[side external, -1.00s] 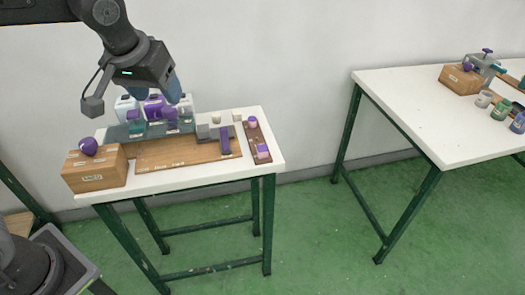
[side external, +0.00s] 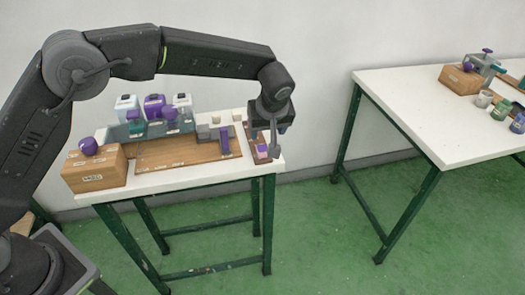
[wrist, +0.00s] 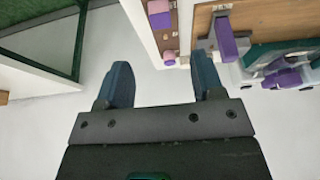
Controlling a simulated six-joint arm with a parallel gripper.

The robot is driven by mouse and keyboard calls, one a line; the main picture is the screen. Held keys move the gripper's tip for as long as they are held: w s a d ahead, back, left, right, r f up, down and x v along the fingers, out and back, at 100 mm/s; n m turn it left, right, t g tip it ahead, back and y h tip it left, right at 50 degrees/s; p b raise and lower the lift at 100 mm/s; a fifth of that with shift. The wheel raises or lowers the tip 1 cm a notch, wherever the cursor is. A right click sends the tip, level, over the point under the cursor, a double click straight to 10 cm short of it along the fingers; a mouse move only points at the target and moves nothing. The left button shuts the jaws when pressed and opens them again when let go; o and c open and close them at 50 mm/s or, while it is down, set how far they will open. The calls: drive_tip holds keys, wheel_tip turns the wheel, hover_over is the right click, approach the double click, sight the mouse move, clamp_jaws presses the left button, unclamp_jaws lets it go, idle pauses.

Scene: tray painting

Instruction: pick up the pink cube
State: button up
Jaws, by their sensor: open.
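The pink cube (side external: 261,151) lies near the front end of a narrow dark wooden strip at the right edge of the left table, partly hidden by my gripper in the side view. In the wrist view a pink and purple block, the pink cube (wrist: 159,13), shows at the top edge, beyond my fingertips and cut by the frame. My gripper (wrist: 162,76) is open, with nothing between its two blue-grey fingers. In the side view my gripper (side external: 268,138) hangs at the right end of the table, close to the cube; its exact height is unclear.
A purple block (side external: 225,142) stands on the wooden tray (side external: 170,154) left of the strip. Several bottles stand at the back. A second table (side external: 420,100) is apart at the right.

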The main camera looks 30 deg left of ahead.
sight(263, 148)
drive_tip(key=x, duration=1)
drive_tip(key=shift+w+a+f, duration=0.2)
drive_tip(key=shift+f, duration=0.15)
drive_tip(key=c, duration=1)
